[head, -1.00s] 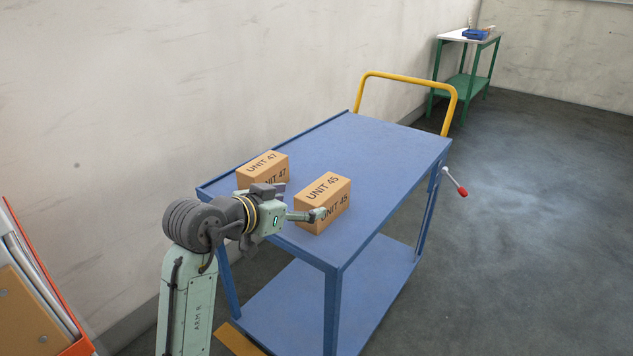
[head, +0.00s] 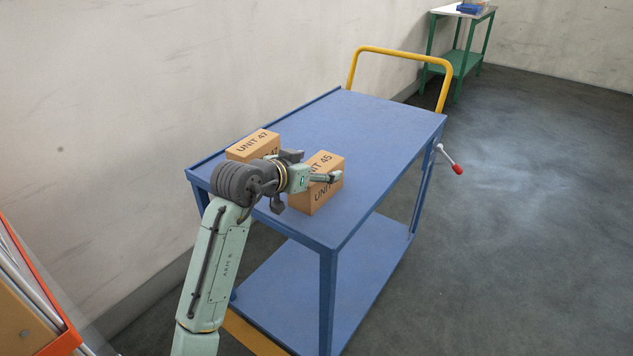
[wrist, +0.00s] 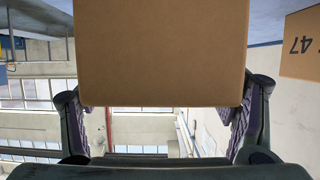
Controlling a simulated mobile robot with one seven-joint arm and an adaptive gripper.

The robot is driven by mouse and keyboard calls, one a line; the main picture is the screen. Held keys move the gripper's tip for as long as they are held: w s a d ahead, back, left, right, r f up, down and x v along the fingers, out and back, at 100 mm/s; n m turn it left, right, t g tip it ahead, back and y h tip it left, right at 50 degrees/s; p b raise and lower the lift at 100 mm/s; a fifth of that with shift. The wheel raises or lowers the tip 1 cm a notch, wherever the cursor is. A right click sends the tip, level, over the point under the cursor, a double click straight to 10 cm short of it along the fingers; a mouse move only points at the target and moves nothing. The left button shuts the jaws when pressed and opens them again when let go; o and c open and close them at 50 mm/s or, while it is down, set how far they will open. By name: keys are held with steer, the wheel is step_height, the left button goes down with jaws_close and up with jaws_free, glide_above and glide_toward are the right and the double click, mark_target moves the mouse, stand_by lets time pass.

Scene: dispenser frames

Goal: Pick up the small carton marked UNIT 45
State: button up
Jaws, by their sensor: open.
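The small carton marked UNIT 45 (head: 322,163) stands on the top deck of the blue trolley, near its front edge. Its plain brown face (wrist: 162,55) fills the upper middle of the wrist view. My gripper (head: 312,167) is right at this carton and partly covers its front in the head view. In the wrist view my gripper (wrist: 168,112) is open, with one finger on each side of the carton's lower edge. Whether the fingers touch the carton, I cannot tell.
A second carton marked UNIT 47 (head: 252,145) stands close by to the left, partly behind my arm; it also shows in the wrist view (wrist: 301,46). The blue trolley (head: 370,120) has clear deck behind the cartons and a yellow handle (head: 405,58) at the far end.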

steer(key=shift+w+d+f, duration=0.1)
steer(key=shift+w+d, duration=0.05)
steer(key=shift+w, duration=0.05)
steer(key=shift+c, duration=0.4)
steer(key=c, duration=1.5)
